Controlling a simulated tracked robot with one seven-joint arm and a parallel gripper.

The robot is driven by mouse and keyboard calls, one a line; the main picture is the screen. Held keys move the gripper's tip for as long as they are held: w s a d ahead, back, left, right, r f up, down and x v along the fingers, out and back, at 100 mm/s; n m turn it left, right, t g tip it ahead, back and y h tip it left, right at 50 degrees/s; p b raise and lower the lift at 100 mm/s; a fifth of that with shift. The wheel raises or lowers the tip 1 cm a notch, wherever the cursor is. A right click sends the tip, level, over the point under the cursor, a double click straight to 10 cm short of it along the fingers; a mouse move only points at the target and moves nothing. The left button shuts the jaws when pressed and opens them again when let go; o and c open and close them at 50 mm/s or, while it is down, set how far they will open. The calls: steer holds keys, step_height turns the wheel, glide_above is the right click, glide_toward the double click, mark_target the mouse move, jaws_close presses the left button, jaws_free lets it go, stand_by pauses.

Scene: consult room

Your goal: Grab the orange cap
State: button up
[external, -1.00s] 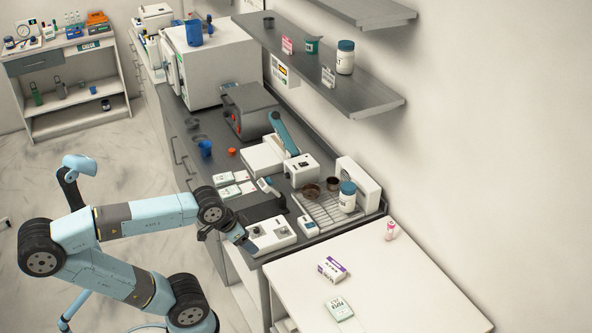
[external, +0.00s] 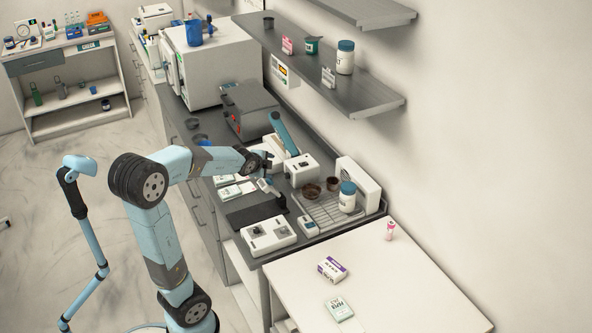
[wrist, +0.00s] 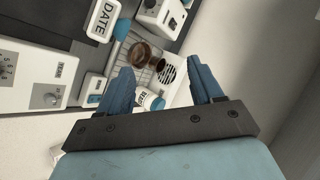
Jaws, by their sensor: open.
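The orange cap is not visible now; in the external view my arm covers the spot on the dark counter where it showed earlier. It does not show in the wrist view either. My gripper (external: 268,162) hangs over the counter, in front of the white device with the blue arm. In the wrist view my gripper (wrist: 162,82) is open, with two blue fingers apart and nothing held between them.
The wire rack (external: 325,212) holds brown dishes (external: 312,190) and a white jar (external: 347,200) with a blue lid. White devices crowd the counter, including a control box (external: 268,236). A shelf (external: 375,100) overhangs the back. The white table (external: 400,280) is mostly clear.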

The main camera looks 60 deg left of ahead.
steer(key=s+a+f+m+y, duration=0.1)
steer(key=a+f+m, duration=0.3)
steer(key=a, duration=0.6)
steer(key=a+f+m+y, duration=0.2)
steer(key=a+f+m, duration=0.2)
steer(key=a, duration=0.6)
steer(key=s+a+f+m+y, duration=0.1)
steer(key=a+f+m, duration=0.25)
steer(key=a, duration=0.65)
steer(key=s+a+f+m, duration=0.3)
steer(key=a+f+m, duration=0.1)
steer(key=a+f, duration=0.1)
steer(key=s+a+f+m+t, duration=0.1)
steer(key=s+a+f+m, duration=0.1)
steer(key=a+m, duration=0.1)
steer(key=shift+s+a+f, duration=0.15)
steer(key=shift+s, duration=0.2)
steer(key=shift+a+f, duration=0.15)
steer(key=x, duration=0.8)
steer(key=shift+w, duration=0.25)
steer(key=shift+x, duration=2.55)
steer(key=shift+s+a, duration=0.15)
steer(key=c, duration=1.1)
